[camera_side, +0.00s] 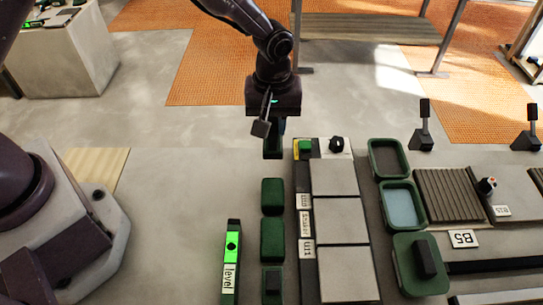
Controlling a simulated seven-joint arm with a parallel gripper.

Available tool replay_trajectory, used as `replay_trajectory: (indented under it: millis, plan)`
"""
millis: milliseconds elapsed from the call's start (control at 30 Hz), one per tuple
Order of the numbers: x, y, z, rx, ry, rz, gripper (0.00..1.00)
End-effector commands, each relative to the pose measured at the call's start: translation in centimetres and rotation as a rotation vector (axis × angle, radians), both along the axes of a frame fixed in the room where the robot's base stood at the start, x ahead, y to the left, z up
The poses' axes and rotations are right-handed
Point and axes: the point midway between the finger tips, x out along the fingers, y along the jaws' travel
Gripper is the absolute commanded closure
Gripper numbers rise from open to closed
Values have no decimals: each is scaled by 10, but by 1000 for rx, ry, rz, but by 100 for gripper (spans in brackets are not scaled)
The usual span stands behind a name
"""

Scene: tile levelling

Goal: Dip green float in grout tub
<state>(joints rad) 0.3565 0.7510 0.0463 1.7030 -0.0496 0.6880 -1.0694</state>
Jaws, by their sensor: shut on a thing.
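My gripper (271,128) is at the upper middle, pointing down, and is shut on a dark green block-like piece, which looks like the green float (273,150). Its underside and the exact grip are hard to make out. A dark green-rimmed tub with grey-brown contents, likely the grout tub (388,158), stands to the right, beyond the row of grey tiles (337,220). The held piece is well apart from this tub.
A tub of pale blue liquid (402,206) and a green piece with a dark block on top (420,264) sit below the grout tub. Green blocks (272,196) and a green level (232,260) lie left of the tiles. A ribbed board (450,196) is at right.

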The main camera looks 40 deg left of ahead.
Motion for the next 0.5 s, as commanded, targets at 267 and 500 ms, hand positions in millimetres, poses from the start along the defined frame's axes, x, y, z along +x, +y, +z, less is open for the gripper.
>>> replay_trajectory:
  millis: [267,500]
  plan:
    - [0,0,15,0,0,0,100]
    - [0,0,15,0,0,0,100]
